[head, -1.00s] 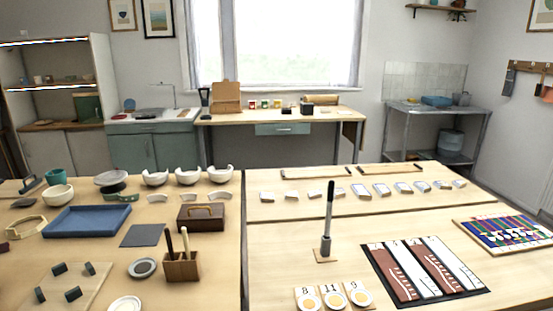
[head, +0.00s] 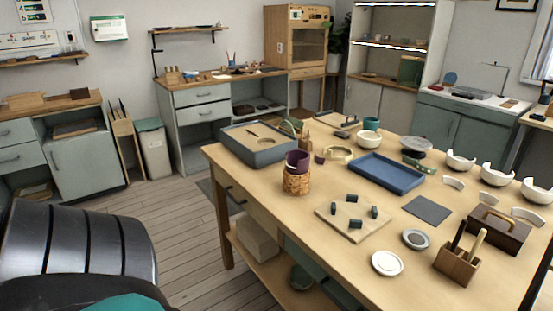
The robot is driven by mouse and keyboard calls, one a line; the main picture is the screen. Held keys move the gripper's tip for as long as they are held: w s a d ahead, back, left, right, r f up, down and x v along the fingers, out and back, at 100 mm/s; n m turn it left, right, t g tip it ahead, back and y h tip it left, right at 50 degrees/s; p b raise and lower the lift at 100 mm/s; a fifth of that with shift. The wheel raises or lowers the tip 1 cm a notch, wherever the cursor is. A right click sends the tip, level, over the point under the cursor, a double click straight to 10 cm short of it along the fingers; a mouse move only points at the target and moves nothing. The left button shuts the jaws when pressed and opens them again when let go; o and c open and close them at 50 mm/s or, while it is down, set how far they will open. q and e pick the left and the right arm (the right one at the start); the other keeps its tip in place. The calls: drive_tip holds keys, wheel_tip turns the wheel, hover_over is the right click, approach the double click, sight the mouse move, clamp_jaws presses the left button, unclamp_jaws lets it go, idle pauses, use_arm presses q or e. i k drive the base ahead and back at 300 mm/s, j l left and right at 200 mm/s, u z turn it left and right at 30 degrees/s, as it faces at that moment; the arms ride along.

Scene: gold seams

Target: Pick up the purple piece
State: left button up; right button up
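A dark purple curved piece (head: 297,158) rests upright in the mouth of a woven tan basket (head: 296,184) near the table's left end. Its lower part is hidden by the basket. A much smaller dark purple object (head: 319,159) stands just right of the basket; its shape is too small to tell. Neither of my grippers shows in the head view.
On the wooden table (head: 340,258), a grey box tray (head: 262,154) is behind the basket. A blue tray (head: 386,173), a board with dark pegs (head: 350,229) and a tool holder (head: 457,264) lie to the right. Floor (head: 190,235) is open at left.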

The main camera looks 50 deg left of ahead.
sight(317, 160)
drive_tip(key=u, duration=1.4)
drive_tip(key=i+j+u, duration=0.1)
drive_tip(key=j, duration=0.2)
